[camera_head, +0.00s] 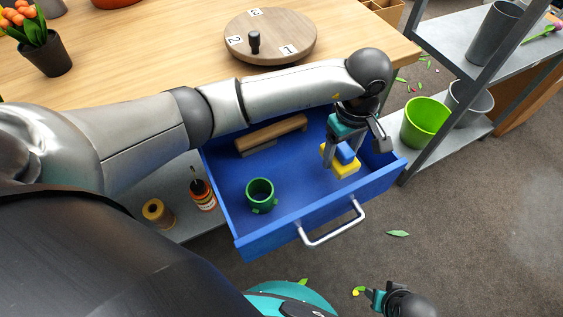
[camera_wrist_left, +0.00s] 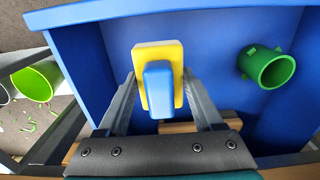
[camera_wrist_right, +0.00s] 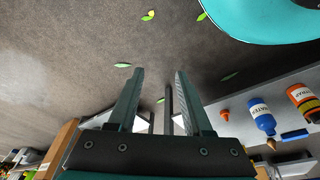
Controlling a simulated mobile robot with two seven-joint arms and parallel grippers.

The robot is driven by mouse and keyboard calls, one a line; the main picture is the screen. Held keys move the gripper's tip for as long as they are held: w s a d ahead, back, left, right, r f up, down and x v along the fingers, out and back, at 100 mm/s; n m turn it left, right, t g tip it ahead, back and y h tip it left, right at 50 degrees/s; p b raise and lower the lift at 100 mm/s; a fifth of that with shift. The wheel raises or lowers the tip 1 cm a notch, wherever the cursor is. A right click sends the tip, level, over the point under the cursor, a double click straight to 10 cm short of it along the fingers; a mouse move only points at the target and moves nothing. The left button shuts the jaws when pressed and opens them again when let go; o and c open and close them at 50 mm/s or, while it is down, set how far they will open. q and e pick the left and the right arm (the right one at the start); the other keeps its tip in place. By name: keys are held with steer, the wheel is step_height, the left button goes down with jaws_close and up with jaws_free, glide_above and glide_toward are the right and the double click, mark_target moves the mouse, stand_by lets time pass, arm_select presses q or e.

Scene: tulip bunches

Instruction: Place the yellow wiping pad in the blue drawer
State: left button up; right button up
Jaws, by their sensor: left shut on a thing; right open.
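The blue drawer (camera_head: 290,192) is pulled out below the wooden table, with a metal handle on its front. The yellow wiping pad (camera_head: 343,170) has a blue grip block (camera_head: 345,152) on top. My left gripper (camera_head: 342,160) reaches into the right end of the drawer and is shut on the pad's blue block. The left wrist view shows the yellow pad (camera_wrist_left: 159,60) between the fingers, over the drawer floor. I cannot tell whether the pad touches the floor. My right gripper (camera_wrist_right: 155,85) is open and empty, low over the carpet outside the drawer.
The drawer also holds a green ring-shaped holder (camera_head: 260,195) and a wooden-backed brush (camera_head: 271,135). A round numbered wooden board (camera_head: 270,38) lies on the table. A grey shelf with a lime-green bucket (camera_head: 426,122) stands at right. Leaves lie on the floor.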

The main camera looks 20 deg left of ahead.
arm_select(q)
steer(key=b, duration=0.2)
glide_above(278, 172)
steer(key=w+d, duration=0.1)
steer(key=d, duration=0.2)
steer(key=f, duration=0.5)
steer(key=shift+d+f, duration=0.1)
steer(key=shift+d, duration=0.1)
steer(key=shift+s+a+f+b, duration=0.15)
steer(key=shift+a+f+b, duration=0.15)
steer(key=shift+a, duration=0.3)
steer(key=shift+s+a+f+b, duration=0.15)
steer(key=shift+a+f, duration=0.2)
steer(key=shift+a, duration=0.25)
steer(key=shift+s+a+f+b, duration=0.15)
steer(key=shift+a+f+b, duration=0.15)
steer(key=shift+a+f, duration=0.25)
arm_select(e)
step_height(278, 172, up, 8)
steer(key=w+t, duration=0.1)
steer(key=w, duration=0.1)
steer(key=shift+w+a+f, duration=0.2)
steer(key=shift+f, duration=0.05)
arm_select(q)
steer(key=shift+f, duration=0.2)
arm_select(e)
steer(key=shift+r, duration=0.2)
